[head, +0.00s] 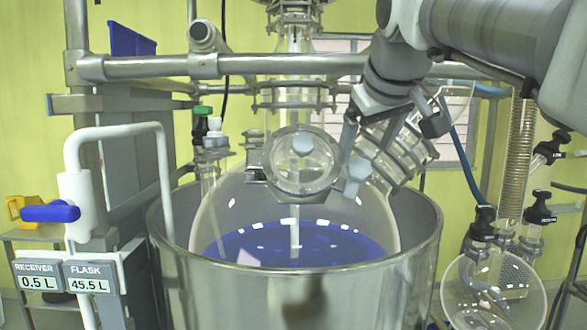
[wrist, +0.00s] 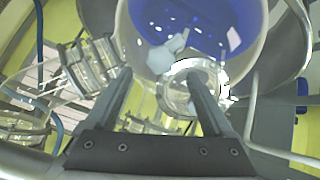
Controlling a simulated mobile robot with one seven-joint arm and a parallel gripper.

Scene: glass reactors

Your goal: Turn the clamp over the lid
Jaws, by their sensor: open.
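The round glass lid (head: 312,178) sits in a metal ring on the front of the glass flask, with a pale knob (head: 302,146) on its face. In the wrist view the lid's ring (wrist: 197,90) lies partly behind the right finger.
The flask holds blue liquid (head: 290,243) inside a steel bath (head: 290,295). Metal rails (head: 240,65) cross above. A glass side neck with a flange (head: 405,150) is close behind my gripper. A white pipe (head: 165,190) with a blue handle (head: 50,213) stands at left.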

